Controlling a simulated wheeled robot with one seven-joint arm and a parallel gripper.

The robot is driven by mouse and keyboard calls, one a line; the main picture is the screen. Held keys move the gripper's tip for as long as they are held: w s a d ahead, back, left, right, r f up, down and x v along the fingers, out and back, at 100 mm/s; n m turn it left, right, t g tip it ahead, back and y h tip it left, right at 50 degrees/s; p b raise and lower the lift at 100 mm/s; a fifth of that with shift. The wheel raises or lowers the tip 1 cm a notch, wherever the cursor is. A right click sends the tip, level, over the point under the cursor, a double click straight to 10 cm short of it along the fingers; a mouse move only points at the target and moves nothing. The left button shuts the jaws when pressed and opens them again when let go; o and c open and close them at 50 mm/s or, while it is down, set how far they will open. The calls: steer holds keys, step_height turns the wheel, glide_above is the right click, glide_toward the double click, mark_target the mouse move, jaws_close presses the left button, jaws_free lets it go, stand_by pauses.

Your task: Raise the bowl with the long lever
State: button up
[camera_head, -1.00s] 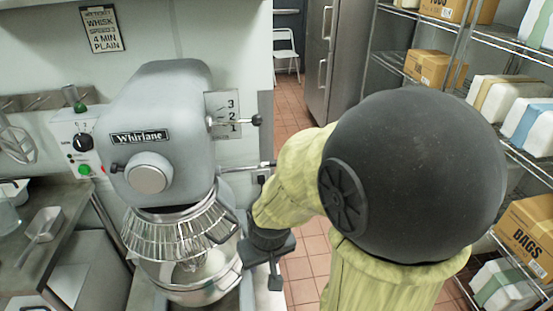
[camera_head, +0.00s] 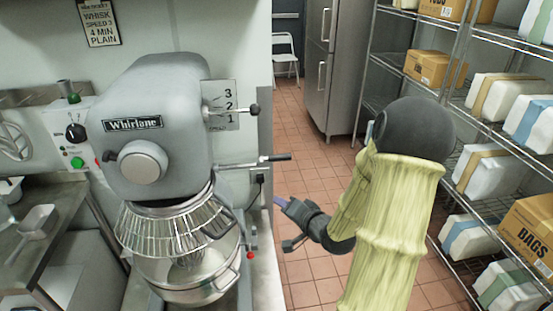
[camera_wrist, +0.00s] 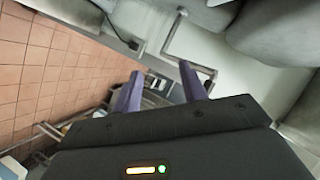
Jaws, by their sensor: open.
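The grey mixer (camera_head: 160,110) stands at the left in the head view. A long rod lever with a black grip (camera_head: 275,158) sticks out rightward from its side. The steel bowl (camera_head: 185,275) sits low under the wire guard (camera_head: 175,228), with a whisk inside. My gripper (camera_head: 282,202) is right of the mixer, below the lever's grip and apart from it. In the wrist view, its two purple fingers (camera_wrist: 160,88) are spread with nothing between them. A bent grey rod (camera_wrist: 172,35) shows beyond them; I cannot tell which lever it is.
A shorter shift lever (camera_head: 240,109) sits above, by the 3-2-1 plate. A red knob (camera_head: 250,255) is beside the bowl. Shelves with boxes and bags (camera_head: 485,180) stand right. Tiled floor (camera_head: 300,150) lies open between.

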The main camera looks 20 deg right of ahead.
mark_target(281, 160)
steer(key=s+d+r+m+t+b, duration=0.1)
steer(key=s+d+r+m+t, duration=0.2)
steer(key=d+r+m+t, duration=0.2)
steer(key=shift+d+m+t, duration=0.25)
steer(key=shift+m+t, duration=0.25)
steer(key=shift+t, duration=0.2)
steer(key=p+x, duration=0.3)
steer(key=x, duration=1.4)
steer(key=shift+w+a+p, duration=0.15)
steer(key=shift+w+p, duration=0.1)
steer(key=shift+p, duration=0.05)
jaws_close()
